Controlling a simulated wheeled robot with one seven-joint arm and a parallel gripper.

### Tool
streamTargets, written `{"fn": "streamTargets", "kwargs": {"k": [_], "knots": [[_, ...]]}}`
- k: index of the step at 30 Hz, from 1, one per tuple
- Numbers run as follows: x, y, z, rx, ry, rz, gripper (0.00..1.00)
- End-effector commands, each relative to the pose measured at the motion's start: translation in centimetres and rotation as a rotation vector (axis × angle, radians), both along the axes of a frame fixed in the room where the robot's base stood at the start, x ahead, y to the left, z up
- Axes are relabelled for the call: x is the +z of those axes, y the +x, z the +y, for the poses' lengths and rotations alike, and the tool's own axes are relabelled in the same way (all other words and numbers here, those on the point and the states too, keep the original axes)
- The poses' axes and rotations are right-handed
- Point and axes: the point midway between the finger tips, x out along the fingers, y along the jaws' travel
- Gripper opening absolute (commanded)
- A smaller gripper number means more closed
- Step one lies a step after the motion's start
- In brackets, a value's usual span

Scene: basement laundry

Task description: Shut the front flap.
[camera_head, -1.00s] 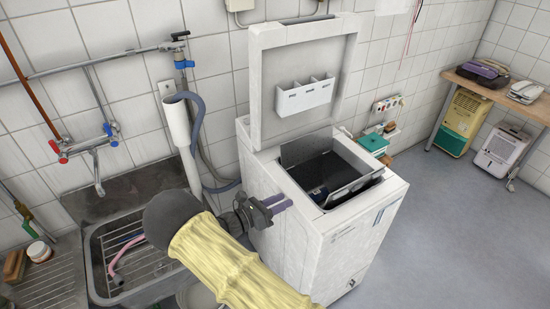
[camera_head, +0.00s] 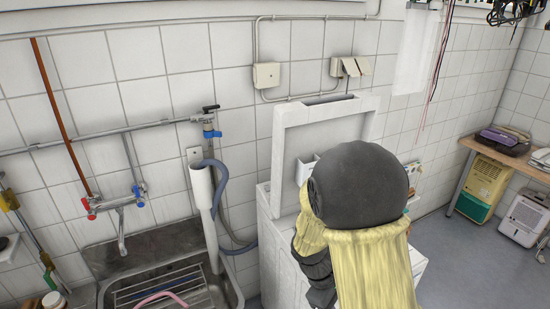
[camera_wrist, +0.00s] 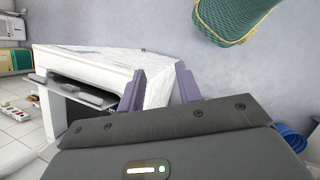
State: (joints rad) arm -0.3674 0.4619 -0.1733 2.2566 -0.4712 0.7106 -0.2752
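The white top-loading washing machine (camera_head: 268,245) stands by the wall with its outer lid (camera_head: 283,150) raised upright. In the head view my arm hides its top opening and my gripper. The wrist view shows the machine (camera_wrist: 95,57) tilted, with its dark opening (camera_wrist: 97,105) at the left. A grey flap plate (camera_wrist: 80,92) stands out at the opening; whether it is the front flap I cannot tell. My gripper (camera_wrist: 158,86) is open, its two purple fingers apart, with the machine's white edge showing behind and between them. I see nothing held, and contact is unclear.
A metal sink (camera_head: 235,290) and a grey hose (camera_head: 222,190) on a white pipe are left of the machine. A wooden table (camera_head: 490,152) stands at the right. A green basket (camera_wrist: 232,18) and a blue basket (camera_wrist: 292,138) show in the wrist view.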

Motion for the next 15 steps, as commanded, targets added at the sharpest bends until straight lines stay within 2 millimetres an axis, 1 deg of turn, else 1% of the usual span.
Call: {"fn": "streamTargets", "kwargs": {"k": [1, 9, 12, 15], "knots": [[1.5, -0.7, -0.1, -0.083, 0.055, -0.051, 0.35], [7.1, -3.3, 0.4, -0.544, 0.306, -0.337, 0.35], [9.0, -4.0, 0.3, -0.693, 0.374, -0.435, 0.35], [10.0, -4.4, 0.1, -0.791, 0.415, -0.500, 0.35]]}}
